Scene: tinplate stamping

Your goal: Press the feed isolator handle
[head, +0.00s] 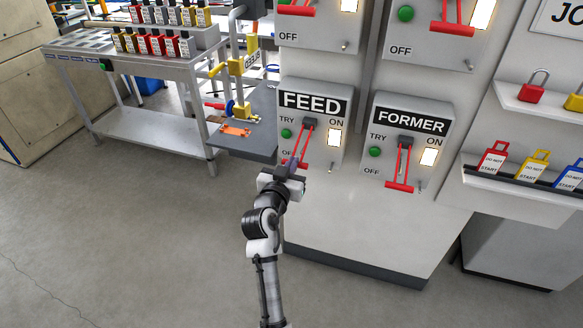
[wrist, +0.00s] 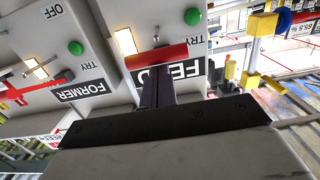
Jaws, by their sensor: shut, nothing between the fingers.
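The feed isolator (head: 318,135) is a grey box with a black FEED label in the head view. Its red handle (head: 306,145) slants down from a dark pivot, and its lower end is partly hidden by my gripper. My gripper (head: 290,168) is shut and empty, at the handle's lower end. In the wrist view, the handle's red crossbar (wrist: 165,56) lies across the tips of my dark fingers (wrist: 156,84), over part of the upside-down FEED label (wrist: 188,72). I cannot tell whether they touch. A green button (head: 286,133) and a lit lamp (head: 334,138) flank the handle.
The FORMER isolator (head: 408,145) stands close on the right, its red handle hanging down. More isolators (head: 428,28) are above. A grey shelf (head: 245,140) with a yellow device (head: 241,108) juts out at left. The floor (head: 150,240) in front is clear.

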